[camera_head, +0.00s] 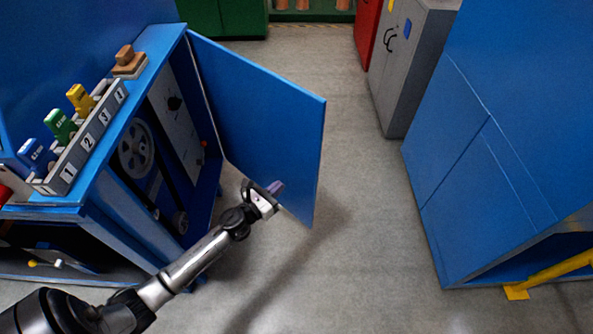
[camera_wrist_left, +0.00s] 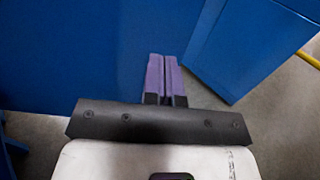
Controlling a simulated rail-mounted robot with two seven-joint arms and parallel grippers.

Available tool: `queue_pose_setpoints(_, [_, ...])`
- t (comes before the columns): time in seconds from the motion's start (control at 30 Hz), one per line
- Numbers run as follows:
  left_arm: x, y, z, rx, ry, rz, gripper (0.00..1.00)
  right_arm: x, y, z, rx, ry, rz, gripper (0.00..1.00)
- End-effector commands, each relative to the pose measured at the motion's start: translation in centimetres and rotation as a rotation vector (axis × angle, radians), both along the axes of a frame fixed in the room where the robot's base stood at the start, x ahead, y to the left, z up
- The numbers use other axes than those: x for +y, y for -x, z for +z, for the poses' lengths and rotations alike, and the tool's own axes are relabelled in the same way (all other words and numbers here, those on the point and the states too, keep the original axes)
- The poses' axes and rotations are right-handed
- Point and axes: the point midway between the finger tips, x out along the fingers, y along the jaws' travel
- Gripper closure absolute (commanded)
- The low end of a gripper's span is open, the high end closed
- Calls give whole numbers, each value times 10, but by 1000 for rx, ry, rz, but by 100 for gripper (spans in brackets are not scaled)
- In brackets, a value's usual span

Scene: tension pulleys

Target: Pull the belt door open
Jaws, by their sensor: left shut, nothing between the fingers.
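The blue belt door (camera_head: 262,110) stands swung wide open from the blue machine cabinet (camera_head: 130,215) at the left of the head view. In the left wrist view the purple fingers (camera_wrist_left: 165,78) are together, in front of the blue door panel (camera_wrist_left: 80,50). I cannot tell whether they touch it. My right gripper is not in view.
A numbered rack (camera_head: 85,135) with coloured tags sits on the cabinet top beside a brown wooden block (camera_head: 127,62). A large blue cabinet (camera_head: 500,150) stands at the right. A grey cabinet (camera_head: 408,65) is behind. The floor (camera_head: 355,220) between is clear.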

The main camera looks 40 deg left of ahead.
Motion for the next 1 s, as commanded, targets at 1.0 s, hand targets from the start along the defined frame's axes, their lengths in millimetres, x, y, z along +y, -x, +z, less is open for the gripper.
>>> queue_pose_setpoints(1.0, [-2,-92,0,0,2,1,100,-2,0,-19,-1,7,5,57])
